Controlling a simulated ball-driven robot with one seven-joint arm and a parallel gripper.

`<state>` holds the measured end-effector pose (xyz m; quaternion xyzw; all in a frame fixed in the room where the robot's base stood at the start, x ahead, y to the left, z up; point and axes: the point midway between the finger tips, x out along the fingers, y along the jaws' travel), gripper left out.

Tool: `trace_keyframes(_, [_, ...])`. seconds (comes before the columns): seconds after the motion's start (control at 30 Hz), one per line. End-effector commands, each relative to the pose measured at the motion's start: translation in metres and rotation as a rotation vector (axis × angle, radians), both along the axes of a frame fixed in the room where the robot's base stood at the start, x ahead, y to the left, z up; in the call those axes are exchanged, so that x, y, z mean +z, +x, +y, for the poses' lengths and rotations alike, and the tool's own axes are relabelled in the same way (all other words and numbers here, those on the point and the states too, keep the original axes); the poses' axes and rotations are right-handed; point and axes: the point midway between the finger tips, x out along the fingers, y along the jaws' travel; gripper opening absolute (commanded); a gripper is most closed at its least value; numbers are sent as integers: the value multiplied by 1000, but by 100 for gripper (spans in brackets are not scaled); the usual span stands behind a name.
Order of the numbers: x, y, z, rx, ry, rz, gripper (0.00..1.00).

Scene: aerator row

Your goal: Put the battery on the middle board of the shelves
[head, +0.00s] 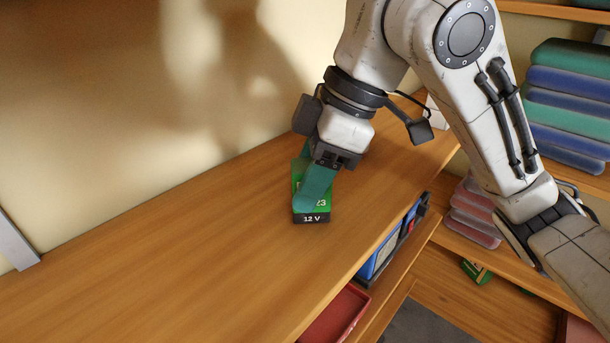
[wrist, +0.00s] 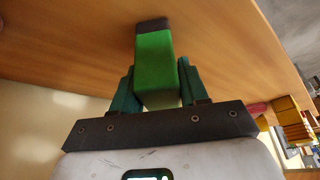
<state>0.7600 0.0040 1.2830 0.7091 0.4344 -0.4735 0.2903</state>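The battery (head: 311,217) is a green block with a black end marked "12 V". It is at the wooden bench top (head: 170,260), and I cannot tell whether it touches the wood. My gripper (head: 316,190) points down, its teal fingers on either side of the battery and covering part of it. In the wrist view the battery (wrist: 155,62) lies between both fingers (wrist: 155,85), which appear closed against its sides. Shelves stand at the right, with a board (head: 530,282) below the stacks; my arm hides part of them, so I cannot tell which board is the middle one.
Green and blue folded stacks (head: 568,105) and a pink stack (head: 472,215) fill part of the shelves. A blue box (head: 380,250) and a red tray (head: 335,315) sit below the bench's front edge. A small green item (head: 476,271) lies lower down. The bench's left part is clear.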

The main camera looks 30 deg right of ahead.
Motion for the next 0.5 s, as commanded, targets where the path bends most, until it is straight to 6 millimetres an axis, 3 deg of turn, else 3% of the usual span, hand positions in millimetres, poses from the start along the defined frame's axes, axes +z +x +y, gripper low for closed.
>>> trace_keyframes(0.23, [0,0,0,0,-1,0,68])
trace_keyframes(0.5, [2,0,0,0,-1,0,68])
